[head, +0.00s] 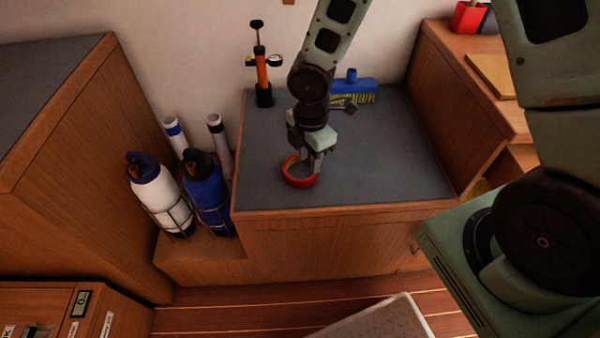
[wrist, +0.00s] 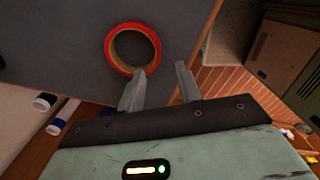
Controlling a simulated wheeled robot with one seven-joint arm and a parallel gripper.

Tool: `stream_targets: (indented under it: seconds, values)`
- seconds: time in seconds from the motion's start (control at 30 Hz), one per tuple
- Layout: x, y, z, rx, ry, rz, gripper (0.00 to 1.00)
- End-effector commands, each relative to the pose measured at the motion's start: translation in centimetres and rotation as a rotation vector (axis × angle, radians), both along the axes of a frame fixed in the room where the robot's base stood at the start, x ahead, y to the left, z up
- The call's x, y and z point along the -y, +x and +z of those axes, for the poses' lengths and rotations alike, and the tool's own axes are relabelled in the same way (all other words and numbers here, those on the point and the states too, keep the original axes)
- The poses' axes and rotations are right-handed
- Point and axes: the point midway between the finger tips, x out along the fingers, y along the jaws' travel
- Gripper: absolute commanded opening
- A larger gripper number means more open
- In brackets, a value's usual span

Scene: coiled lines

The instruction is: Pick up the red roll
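The red roll (head: 287,173) is a ring of tape with a tan inside. It lies flat on the grey top of the low wooden cabinet, near its front edge. In the wrist view the red roll (wrist: 109,57) is up and left of my fingers. My gripper (head: 316,166) is at the roll's right side, pointing down. In the wrist view my gripper (wrist: 160,68) has its two fingers apart with nothing between them. The left fingertip overlaps the roll's lower right rim in that view; I cannot tell whether it touches.
An orange hand pump (head: 262,78) and a blue brush (head: 352,86) stand at the back of the grey top (head: 390,160). A white bottle (head: 158,192) and a blue bottle (head: 205,188) stand to the left. A wooden side wall (head: 460,110) rises at right.

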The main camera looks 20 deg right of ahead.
Motion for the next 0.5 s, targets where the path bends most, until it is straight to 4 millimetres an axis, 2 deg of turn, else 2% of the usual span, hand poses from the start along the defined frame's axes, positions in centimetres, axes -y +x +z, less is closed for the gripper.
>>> stream_targets:
  seconds: [0.03,0.1,0.37,0.5]
  values:
    - [-0.1,-0.1,-1.1,-0.002,0.0,0.002,0.35]
    - [0.0,0.0,-1.9,-0.001,-0.001,0.002,0.35]
    - [0.1,0.0,-3.3,-0.001,0.0,-0.001,0.35]
    - [0.2,0.1,-5.1,-0.002,0.0,0.002,0.35]
